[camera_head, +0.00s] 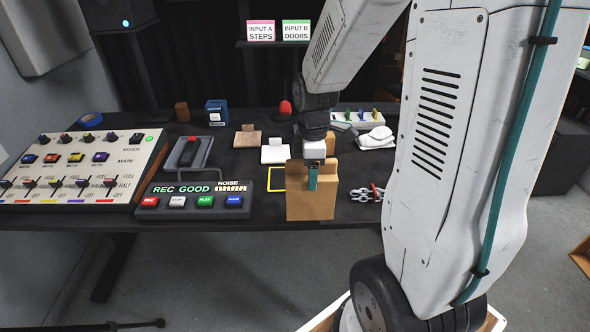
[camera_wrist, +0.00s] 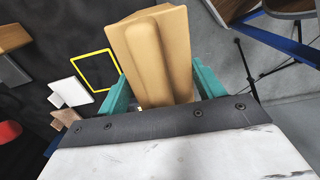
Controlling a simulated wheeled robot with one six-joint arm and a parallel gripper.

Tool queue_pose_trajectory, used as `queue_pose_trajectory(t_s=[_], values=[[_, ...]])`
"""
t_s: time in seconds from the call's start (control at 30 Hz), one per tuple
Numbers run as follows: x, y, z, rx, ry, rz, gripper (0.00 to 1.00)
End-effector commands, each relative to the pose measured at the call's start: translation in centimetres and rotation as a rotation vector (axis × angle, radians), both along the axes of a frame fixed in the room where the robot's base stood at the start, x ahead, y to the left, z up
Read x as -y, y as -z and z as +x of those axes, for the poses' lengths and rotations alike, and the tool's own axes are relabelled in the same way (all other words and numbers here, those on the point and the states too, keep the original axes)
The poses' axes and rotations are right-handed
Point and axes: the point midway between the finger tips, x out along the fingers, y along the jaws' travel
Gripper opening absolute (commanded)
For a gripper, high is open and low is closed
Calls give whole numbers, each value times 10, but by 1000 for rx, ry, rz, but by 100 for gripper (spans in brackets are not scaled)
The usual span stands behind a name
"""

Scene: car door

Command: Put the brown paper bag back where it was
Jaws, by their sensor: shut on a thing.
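The brown paper bag (camera_head: 311,204) is upright at the front edge of the dark table in the head view. My gripper (camera_head: 312,176) is shut on the bag near its top, with a teal finger against its near face. In the wrist view the bag (camera_wrist: 154,58) fills the space between the teal fingers of my gripper (camera_wrist: 160,95). A yellow outlined square (camera_head: 277,180) is on the table just left of the bag, its right side partly hidden; it also shows in the wrist view (camera_wrist: 97,71). I cannot tell whether the bag touches the table.
A recorder box with a lit display (camera_head: 195,198) is left of the yellow square. A white block (camera_head: 275,155) and a wooden block (camera_head: 247,140) lie behind it. A metal clamp-like object (camera_head: 367,193) lies right of the bag. A mixing panel (camera_head: 75,170) fills the left end.

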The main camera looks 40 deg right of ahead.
Motion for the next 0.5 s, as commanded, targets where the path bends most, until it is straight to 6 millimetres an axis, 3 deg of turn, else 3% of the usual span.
queue_pose_trajectory(t_s=[0.1,0.3,0.5], values=[[8,4,32,-3,-1,1,33],[20,8,78,-1,0,1,33],[24,9,96,-1,1,1,33]])
